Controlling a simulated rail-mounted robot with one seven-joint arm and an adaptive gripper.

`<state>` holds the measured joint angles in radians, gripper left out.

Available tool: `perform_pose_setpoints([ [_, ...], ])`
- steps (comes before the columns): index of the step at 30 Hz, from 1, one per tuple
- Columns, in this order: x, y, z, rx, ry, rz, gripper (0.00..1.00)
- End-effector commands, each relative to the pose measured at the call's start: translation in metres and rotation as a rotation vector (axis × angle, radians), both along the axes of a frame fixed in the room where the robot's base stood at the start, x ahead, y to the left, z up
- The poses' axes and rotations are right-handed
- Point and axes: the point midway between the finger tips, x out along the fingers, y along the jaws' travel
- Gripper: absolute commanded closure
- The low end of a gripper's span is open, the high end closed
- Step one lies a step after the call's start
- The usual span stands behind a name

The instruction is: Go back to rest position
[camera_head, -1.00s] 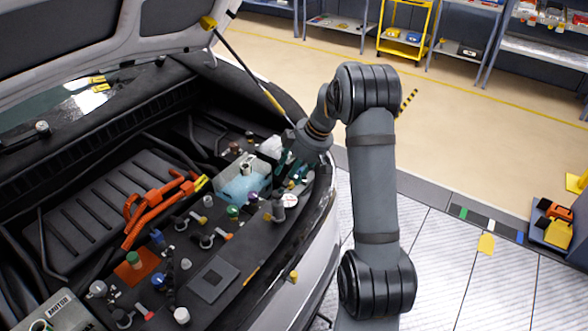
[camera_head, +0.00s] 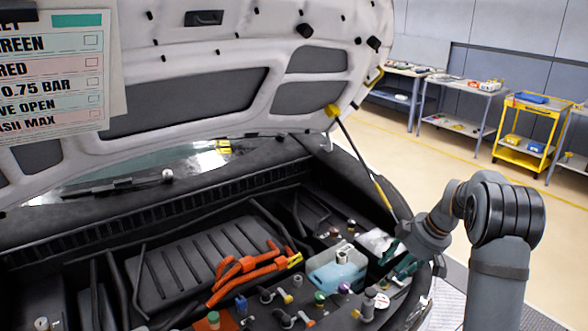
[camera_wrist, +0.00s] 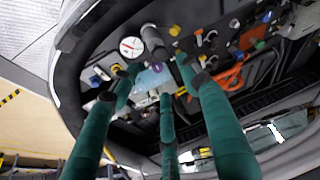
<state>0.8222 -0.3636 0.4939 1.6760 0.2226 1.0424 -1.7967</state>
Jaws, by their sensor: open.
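My gripper (camera_head: 398,264) is over the right front corner of the engine bay, just right of the light-blue coolant tank (camera_head: 336,276). In the wrist view its green fingers (camera_wrist: 165,100) are spread apart with nothing held between them. Past the fingertips lie the pale tank (camera_wrist: 152,78), a round white gauge (camera_wrist: 131,46) and several small caps. Whether a fingertip touches any part cannot be told. My arm comes in from the right side of the head view.
The raised hood (camera_head: 210,75) hangs over the bay, held by a prop rod (camera_head: 365,170) close to my arm. Orange cables (camera_head: 243,270) cross the bay. A checklist board (camera_head: 50,75) is at upper left. Shelves and a yellow cart (camera_head: 525,132) stand far back. The floor behind is open.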

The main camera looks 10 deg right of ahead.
Motion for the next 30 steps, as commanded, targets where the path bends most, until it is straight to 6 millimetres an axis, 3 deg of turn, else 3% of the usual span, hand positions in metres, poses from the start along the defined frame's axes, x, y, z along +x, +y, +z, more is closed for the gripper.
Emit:
perform_pose_setpoints([
  [15, 0.028, 0.029, -0.101, 0.000, 0.004, 0.000, 0.54],
  [16, 0.028, 0.028, -0.088, 0.000, 0.001, -0.001, 0.54],
  [21, 0.029, 0.028, -0.071, -0.001, -0.003, -0.001, 0.54],
  [30, 0.029, 0.028, -0.060, 0.001, 0.001, 0.000, 0.54],
])
